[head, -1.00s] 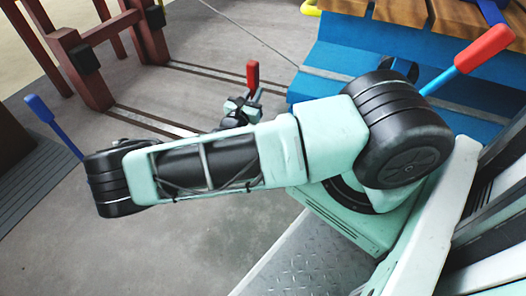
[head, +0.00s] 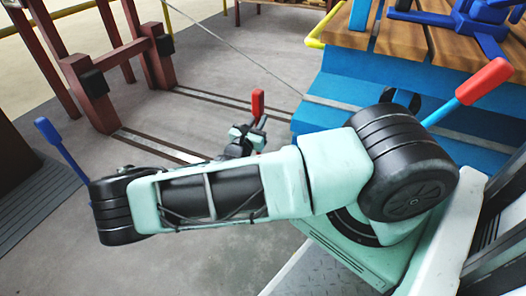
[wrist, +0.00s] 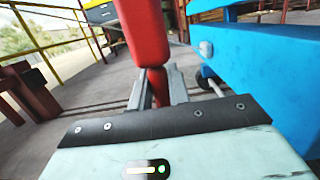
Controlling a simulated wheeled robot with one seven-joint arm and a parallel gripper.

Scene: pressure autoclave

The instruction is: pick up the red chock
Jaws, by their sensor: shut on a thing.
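The red chock (head: 258,102) stands up out of my gripper (head: 247,132) in the head view, beyond my forearm. In the wrist view the chock (wrist: 146,32) is large and close, wide at the top and narrower where it passes between the grey fingers. My gripper (wrist: 159,90) is shut on that narrower part. The chock appears clear of the floor. Its lower end is mostly hidden by the gripper and my arm.
Blue steps (head: 350,105) with a wooden-slat platform (head: 410,40) stand close on the right. A blue lever with a red grip (head: 485,80) rises there. Dark red posts (head: 95,95) stand at the left, with floor rails (head: 160,147) running past. Grey floor between is open.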

